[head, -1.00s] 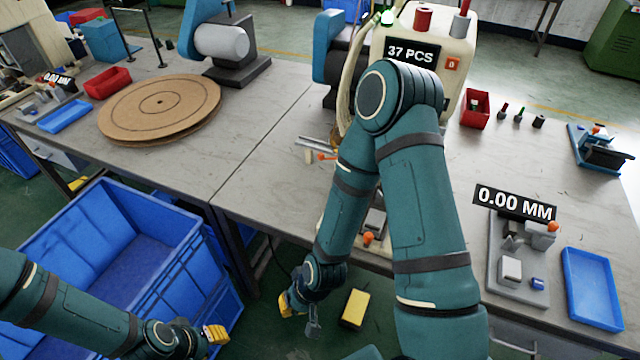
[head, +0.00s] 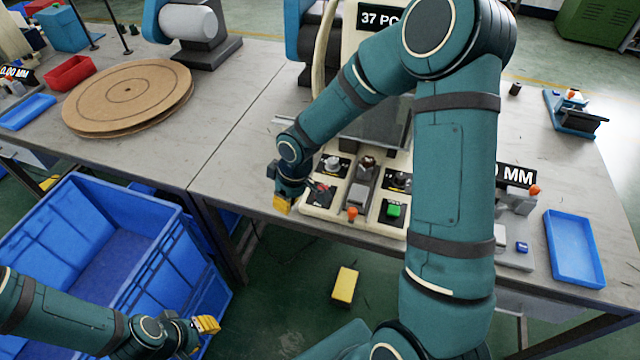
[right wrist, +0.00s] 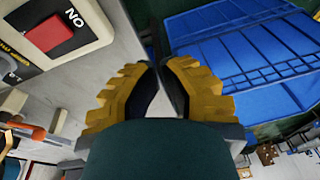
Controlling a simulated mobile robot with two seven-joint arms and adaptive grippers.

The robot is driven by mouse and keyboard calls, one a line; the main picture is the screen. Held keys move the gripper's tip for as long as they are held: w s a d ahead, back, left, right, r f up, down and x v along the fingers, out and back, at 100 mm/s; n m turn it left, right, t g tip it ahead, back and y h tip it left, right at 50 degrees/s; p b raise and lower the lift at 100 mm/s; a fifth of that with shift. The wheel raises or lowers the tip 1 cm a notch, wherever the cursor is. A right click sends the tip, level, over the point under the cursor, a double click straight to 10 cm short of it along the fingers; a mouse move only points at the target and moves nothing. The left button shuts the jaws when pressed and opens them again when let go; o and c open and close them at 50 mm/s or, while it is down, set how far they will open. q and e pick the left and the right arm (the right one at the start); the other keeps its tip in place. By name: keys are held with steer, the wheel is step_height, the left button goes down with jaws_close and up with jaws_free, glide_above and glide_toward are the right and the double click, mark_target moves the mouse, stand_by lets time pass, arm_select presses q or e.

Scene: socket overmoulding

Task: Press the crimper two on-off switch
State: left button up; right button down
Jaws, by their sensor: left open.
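The crimper (head: 378,19) with the "37 PCS" sign stands on the bench, partly hidden behind my right arm. Its front panel carries a red on-off switch (head: 321,190) at the lower left, close beside my right gripper. My right gripper (head: 283,204) is at the panel's left front corner, apart from the switch. In the right wrist view its yellow fingers (right wrist: 160,78) are shut with nothing between them. My left gripper (head: 208,324) is open and empty at lower left, over the floor.
A blue crate (head: 185,250) stands below the bench front. A yellow block (head: 345,285) lies below the bench. A blue tray (head: 574,248) lies at the right.

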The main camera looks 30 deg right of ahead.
mark_target(321, 185)
steer(key=w+d+r+n+h, duration=0.2)
steer(key=w+d+r+h, duration=0.1)
steer(key=d+r, duration=0.5)
steer(key=shift+w+d+r+h+b, duration=0.2)
steer(key=shift+d+r+h+b, duration=0.15)
steer(key=shift+d, duration=0.75)
steer(key=shift+f, duration=0.1)
steer(key=f+b, duration=0.1)
steer(key=f, duration=0.3)
steer(key=w+d+f+b, duration=0.1)
steer(key=f, duration=0.4)
steer(key=d+f+b, duration=0.1)
steer(key=f, duration=0.3)
steer(key=shift+w+f, duration=0.4)
steer(key=g+y+p, duration=0.1)
steer(key=p, duration=0.2)
steer(key=f+y+p, duration=0.1)
steer(key=p, duration=0.3)
steer(key=shift+w+d+g, duration=0.1)
steer(key=shift+d+g, duration=0.25)
steer(key=shift+g, duration=0.05)
steer(key=shift+f, duration=0.25)
steer(key=shift+a, duration=0.1)
